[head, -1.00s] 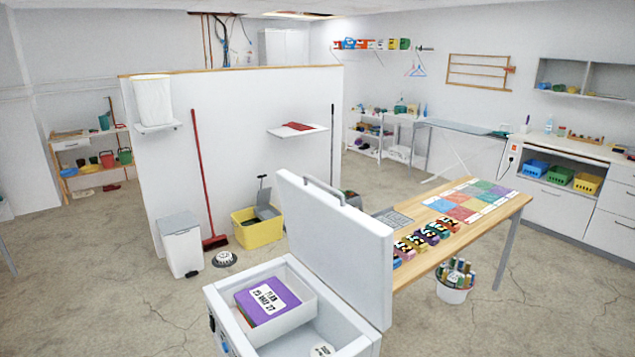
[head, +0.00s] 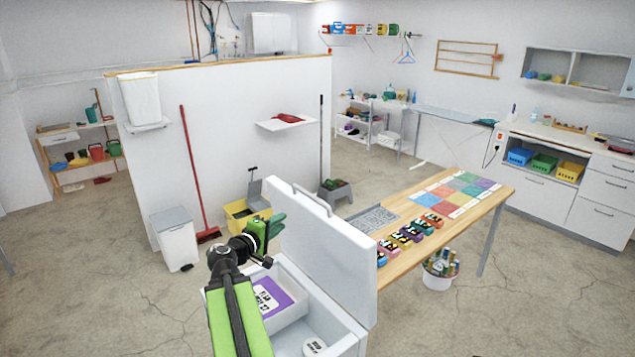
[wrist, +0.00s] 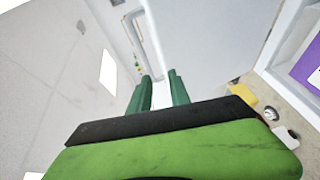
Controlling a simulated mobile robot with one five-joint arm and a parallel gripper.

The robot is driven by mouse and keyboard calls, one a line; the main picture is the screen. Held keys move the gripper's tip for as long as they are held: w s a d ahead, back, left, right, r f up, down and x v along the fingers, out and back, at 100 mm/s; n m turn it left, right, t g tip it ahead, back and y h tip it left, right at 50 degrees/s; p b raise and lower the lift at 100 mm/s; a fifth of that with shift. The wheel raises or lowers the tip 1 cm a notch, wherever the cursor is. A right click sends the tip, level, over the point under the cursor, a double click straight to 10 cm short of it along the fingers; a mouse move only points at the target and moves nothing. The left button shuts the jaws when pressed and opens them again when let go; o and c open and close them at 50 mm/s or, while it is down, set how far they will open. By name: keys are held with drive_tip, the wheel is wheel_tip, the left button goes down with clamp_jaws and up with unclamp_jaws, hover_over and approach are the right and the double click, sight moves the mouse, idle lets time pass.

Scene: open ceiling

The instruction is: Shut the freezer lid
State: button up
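The white chest freezer (head: 345,335) stands open in the foreground, and its lid (head: 335,250) stands upright at its right side. The lid's grey handle (head: 312,198) runs along the top edge; it also shows in the wrist view (wrist: 145,40). My gripper (head: 278,225) is raised over the freezer, close to the left part of the lid. In the wrist view its two dark green fingers (wrist: 160,92) are apart, with a white surface seen between them. I cannot tell whether they touch the lid.
Inside the freezer are a white bin with a purple labelled pack (head: 270,298) and a round labelled item (head: 314,346). A wooden table (head: 470,230) with colourful boxes stands right of the lid. A yellow bucket (head: 240,214) and white pedal bin (head: 176,240) stand behind.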

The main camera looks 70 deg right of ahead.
drive_tip(key=shift+h, duration=0.5)
drive_tip(key=s+d, duration=0.2)
drive_tip(key=d, duration=0.4)
drive_tip(key=s+d+r, duration=0.1)
drive_tip(key=d, duration=0.5)
drive_tip(key=s+d+b, duration=0.1)
drive_tip(key=s+d, duration=0.1)
drive_tip(key=d, duration=0.5)
drive_tip(key=shift+s+r, duration=0.25)
drive_tip(key=shift+s, duration=0.1)
clamp_jaws()
